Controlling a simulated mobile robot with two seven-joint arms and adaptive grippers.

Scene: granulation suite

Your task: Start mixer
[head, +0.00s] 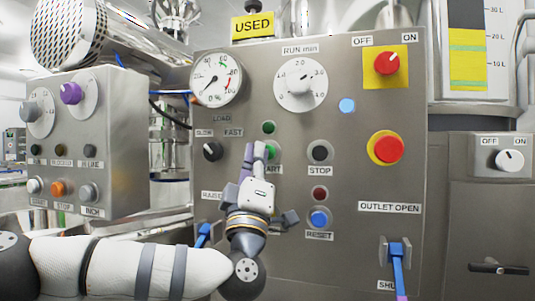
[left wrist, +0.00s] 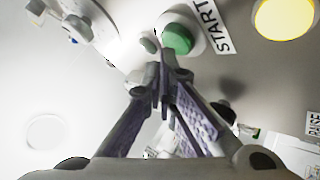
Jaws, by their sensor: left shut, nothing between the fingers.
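The grey mixer control panel (head: 340,235) fills the middle of the head view. My left gripper (head: 256,150) is shut and empty, its purple-grey fingertips at the green START button (head: 270,152), covering part of the button and its label. In the left wrist view the green button (left wrist: 177,38) and START label (left wrist: 210,24) lie just beyond the closed fingertips (left wrist: 164,68). I cannot tell whether they touch the button. The STOP button (head: 320,150) is black, to the right. My right gripper is not in view.
A red emergency button (head: 388,149) and a red OFF/ON switch (head: 386,64) are at the panel's right. A blue RESET button (head: 319,218) sits below STOP. A RUN min dial (head: 299,85) and gauge (head: 215,78) are above. A smaller control box (head: 115,150) stands left.

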